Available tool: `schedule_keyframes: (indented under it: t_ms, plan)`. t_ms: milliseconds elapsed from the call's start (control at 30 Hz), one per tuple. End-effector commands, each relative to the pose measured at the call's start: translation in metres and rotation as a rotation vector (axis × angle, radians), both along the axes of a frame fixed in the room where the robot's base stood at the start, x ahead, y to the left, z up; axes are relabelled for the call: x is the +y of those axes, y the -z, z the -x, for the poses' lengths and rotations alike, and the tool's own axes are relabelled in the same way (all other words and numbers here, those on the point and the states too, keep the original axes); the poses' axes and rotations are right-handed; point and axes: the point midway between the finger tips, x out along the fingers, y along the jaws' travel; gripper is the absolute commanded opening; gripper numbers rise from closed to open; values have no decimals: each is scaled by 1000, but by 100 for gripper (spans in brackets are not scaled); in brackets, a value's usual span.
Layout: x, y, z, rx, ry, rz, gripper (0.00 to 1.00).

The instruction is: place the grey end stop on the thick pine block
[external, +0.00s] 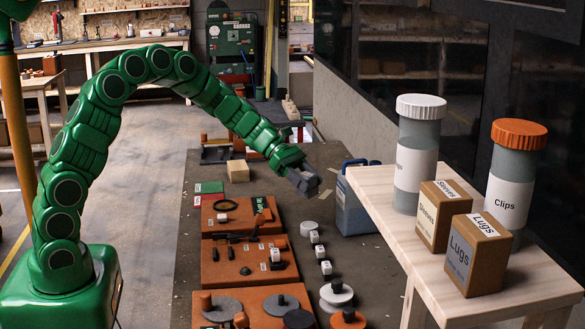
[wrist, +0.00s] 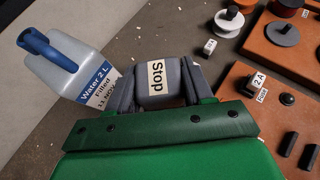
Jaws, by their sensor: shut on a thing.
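My gripper (external: 305,181) is shut on the grey end stop, high over the dark bench near the blue water jug. In the wrist view the end stop (wrist: 181,78) sits between the two grey fingers of my gripper (wrist: 160,85), with a white "Stop" label facing up. A pale wooden block (external: 238,171), which looks like the thick pine block, lies at the far left of the bench, to the left of my gripper. Its top looks bare. It does not show in the wrist view.
A blue jug (external: 356,208) labelled water stands right of my gripper; it also shows in the wrist view (wrist: 75,68). Orange trays (external: 238,268) with parts lie along the bench. A pale wooden stand (external: 400,240) with jars and boxes rises at right.

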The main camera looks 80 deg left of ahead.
Motion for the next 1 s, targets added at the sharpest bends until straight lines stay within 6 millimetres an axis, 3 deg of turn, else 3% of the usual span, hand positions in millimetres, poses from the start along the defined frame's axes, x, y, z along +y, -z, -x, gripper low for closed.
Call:
schedule_keyframes:
  t_ms: [100,467,800,1000]
  plan:
    - [50,-5,13,-3,-89,1,19]
    - [186,-15,70,-5,-347,1,19]
    - [301,-23,150,-7,-588,6,19]
    - [356,-26,203,-10,-720,10,19]
